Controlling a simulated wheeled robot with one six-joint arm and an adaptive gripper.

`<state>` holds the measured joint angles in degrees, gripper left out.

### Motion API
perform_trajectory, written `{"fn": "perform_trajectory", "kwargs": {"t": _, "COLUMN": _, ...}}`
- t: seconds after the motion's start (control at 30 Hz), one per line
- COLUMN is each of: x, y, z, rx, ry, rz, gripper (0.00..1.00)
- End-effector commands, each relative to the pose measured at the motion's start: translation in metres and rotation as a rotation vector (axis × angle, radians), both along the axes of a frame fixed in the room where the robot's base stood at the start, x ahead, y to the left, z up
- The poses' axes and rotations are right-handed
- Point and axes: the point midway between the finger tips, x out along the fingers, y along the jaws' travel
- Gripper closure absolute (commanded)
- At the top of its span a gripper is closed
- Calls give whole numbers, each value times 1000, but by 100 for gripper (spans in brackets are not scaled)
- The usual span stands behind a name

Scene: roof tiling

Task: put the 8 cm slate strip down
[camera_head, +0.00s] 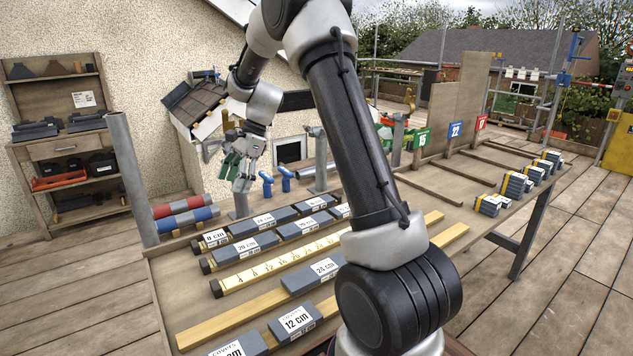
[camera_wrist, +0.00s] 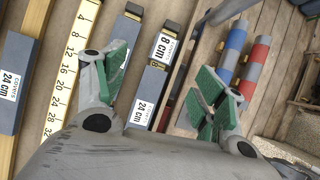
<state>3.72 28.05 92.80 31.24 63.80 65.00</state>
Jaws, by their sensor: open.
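The 8 cm slate strip, a short dark grey piece with a white "8 cm" label (camera_head: 214,238), lies at the left end of a row of strips on the workbench. In the wrist view the 8 cm slate strip (camera_wrist: 166,46) lies ahead of my gripper, between the lines of its two fingers. My gripper (camera_head: 240,170) is above the bench's far left part, green pads spread. In the wrist view my gripper (camera_wrist: 163,90) is open and empty, and it is apart from the strip.
A yellow measuring rule (camera_head: 275,264) and a 12 cm strip (camera_head: 295,321) lie nearer on the bench. Red and blue rolls (camera_head: 185,213) lie at its left edge. Blue fittings (camera_head: 286,178) stand behind the strips. Grey stacks (camera_head: 513,186) stand at the right.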

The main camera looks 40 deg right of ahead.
Motion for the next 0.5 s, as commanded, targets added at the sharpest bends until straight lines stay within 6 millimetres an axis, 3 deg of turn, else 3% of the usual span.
{"fn": "perform_trajectory", "kwargs": {"t": 0.1, "x": -45, "y": -8, "z": 50, "rx": -73, "ry": -124, "rz": 163, "gripper": 30}}
{"fn": "perform_trajectory", "kwargs": {"t": 0.23, "x": -112, "y": -22, "z": 95, "rx": -182, "ry": -270, "rz": 399, "gripper": 30}}
{"fn": "perform_trajectory", "kwargs": {"t": 0.4, "x": -202, "y": -42, "z": 129, "rx": -339, "ry": -436, "rz": 715, "gripper": 30}}
{"fn": "perform_trajectory", "kwargs": {"t": 0.5, "x": -254, "y": -54, "z": 135, "rx": -436, "ry": -516, "rz": 903, "gripper": 30}}
